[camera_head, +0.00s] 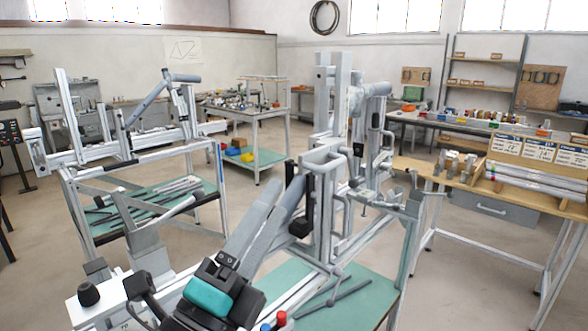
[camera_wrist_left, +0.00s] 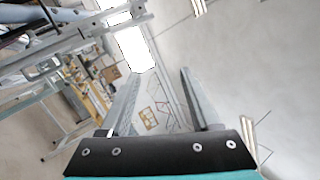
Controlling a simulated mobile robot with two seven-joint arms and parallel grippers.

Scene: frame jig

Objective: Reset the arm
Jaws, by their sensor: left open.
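My left gripper (camera_head: 288,183) reaches up from the bottom of the head view, with a black and teal body and two long grey fingers. The fingers are apart and nothing shows between them. They are in front of the near frame jig (camera_head: 325,215), a grey metal fixture with upright posts and clamps. In the left wrist view, the open left gripper (camera_wrist_left: 158,74) points past equipment on the left toward a pale wall. I cannot tell how close the fingers are to the jig. My right gripper is not in view.
A second jig stand (camera_head: 140,165) with a green shelf is at the left. A wooden workbench (camera_head: 430,170) with labelled bins and tubes is at the right. A table with parts (camera_head: 250,115) stands at the back. Open floor lies between them.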

